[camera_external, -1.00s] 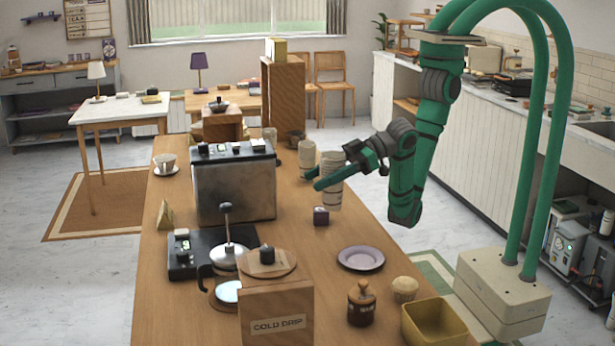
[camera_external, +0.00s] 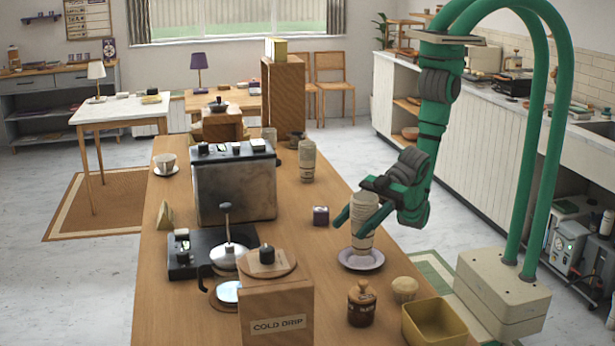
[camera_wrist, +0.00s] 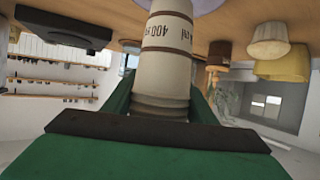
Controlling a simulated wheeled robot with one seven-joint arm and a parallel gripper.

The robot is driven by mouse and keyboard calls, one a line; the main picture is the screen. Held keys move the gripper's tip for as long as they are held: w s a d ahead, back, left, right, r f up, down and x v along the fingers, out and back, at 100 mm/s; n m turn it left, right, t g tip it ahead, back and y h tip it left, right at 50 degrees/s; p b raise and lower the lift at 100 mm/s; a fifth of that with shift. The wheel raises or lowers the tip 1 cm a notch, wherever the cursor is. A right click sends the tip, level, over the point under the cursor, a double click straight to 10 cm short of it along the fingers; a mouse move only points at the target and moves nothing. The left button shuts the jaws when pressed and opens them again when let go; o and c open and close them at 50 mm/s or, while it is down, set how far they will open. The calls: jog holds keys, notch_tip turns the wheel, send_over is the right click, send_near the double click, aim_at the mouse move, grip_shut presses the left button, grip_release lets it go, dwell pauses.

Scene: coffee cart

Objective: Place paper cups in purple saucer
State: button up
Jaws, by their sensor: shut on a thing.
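The stack of paper cups (camera_external: 363,243) is a tall cream-white column, upright over the purple saucer (camera_external: 350,262) in the external view. My gripper (camera_external: 352,222) is shut on the stack, with its green fingers on either side. The cup stack (camera_wrist: 166,55) also shows large in the wrist view, with dark printed bands and lettering. The saucer (camera_wrist: 208,5) shows only as a pale purple edge there. I cannot tell whether the stack's bottom touches the saucer.
A small dark cube (camera_external: 321,215) is left of the cups. The cold drip box (camera_external: 277,312) is at front left. A pale bottle (camera_external: 307,160) stands farther back.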

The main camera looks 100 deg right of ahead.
jog(key=shift+f, duration=1.3)
jog(key=shift+f, duration=0.1)
jog(key=o, duration=1.1)
jog(key=shift+o, duration=0.2)
jog(key=shift+r, duration=0.2)
jog(key=v, duration=1.2)
jog(key=shift+f, duration=0.2)
